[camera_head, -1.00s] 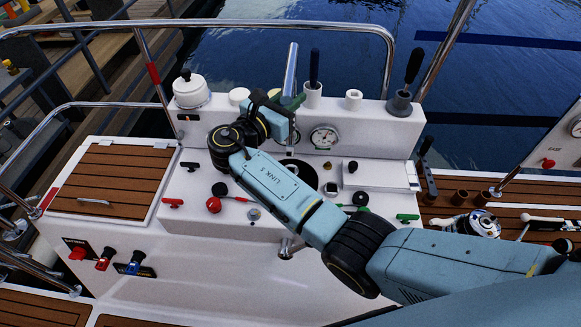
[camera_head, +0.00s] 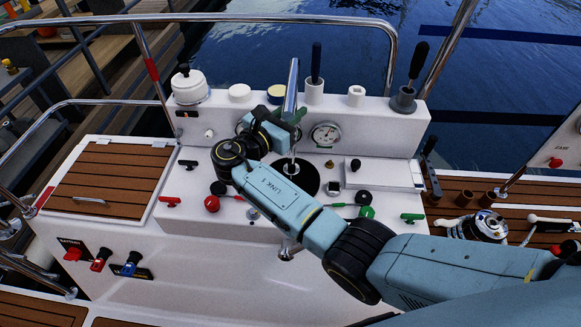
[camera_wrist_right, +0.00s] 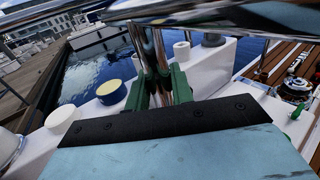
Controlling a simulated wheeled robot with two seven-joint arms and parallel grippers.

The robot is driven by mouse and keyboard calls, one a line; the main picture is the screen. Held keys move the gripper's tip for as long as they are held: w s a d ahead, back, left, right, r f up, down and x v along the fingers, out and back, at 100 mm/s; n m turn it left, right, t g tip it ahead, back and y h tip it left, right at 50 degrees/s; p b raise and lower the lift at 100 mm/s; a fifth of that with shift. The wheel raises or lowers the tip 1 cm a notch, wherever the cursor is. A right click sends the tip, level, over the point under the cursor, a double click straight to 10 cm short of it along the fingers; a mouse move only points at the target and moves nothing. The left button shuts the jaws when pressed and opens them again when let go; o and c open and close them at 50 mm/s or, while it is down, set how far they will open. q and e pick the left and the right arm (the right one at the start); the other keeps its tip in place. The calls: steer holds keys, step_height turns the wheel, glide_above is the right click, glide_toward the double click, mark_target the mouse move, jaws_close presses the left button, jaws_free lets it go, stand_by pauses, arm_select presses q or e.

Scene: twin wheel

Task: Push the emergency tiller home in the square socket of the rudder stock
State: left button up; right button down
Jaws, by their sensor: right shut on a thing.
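The emergency tiller (camera_head: 291,88) is a chrome bar, standing nearly upright above the white console in the head view. My right gripper (camera_head: 296,117) has green fingers and is shut on the tiller. In the right wrist view its fingers (camera_wrist_right: 161,86) close around the chrome bar (camera_wrist_right: 151,45), and another chrome length crosses the top. The dark round opening of the rudder stock (camera_head: 306,184) lies below the gripper. The tiller's thin lower part reaches down to this opening. I cannot tell how deep it sits, and the square socket is not clear. My left gripper is not in view.
Red knob (camera_head: 212,204) and green knob (camera_head: 367,212) flank the opening. A chrome rail (camera_head: 240,22) runs behind the console.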

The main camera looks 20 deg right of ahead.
stand_by(0.5)
arm_select(q)
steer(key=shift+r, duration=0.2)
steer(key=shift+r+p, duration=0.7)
steer(key=shift+p, duration=0.3)
stand_by(1.3)
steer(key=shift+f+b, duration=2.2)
steer(key=shift+b, duration=0.05)
arm_select(e)
steer(key=shift+f, duration=2.8)
steer(key=c, duration=1.1)
jaws_free()
steer(key=shift+c, duration=0.2)
steer(key=shift+s+f, duration=0.1)
steer(key=shift+f, duration=0.1)
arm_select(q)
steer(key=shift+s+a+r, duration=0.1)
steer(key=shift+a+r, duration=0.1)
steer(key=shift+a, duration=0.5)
arm_select(e)
steer(key=v, duration=0.7)
steer(key=shift+a, duration=0.2)
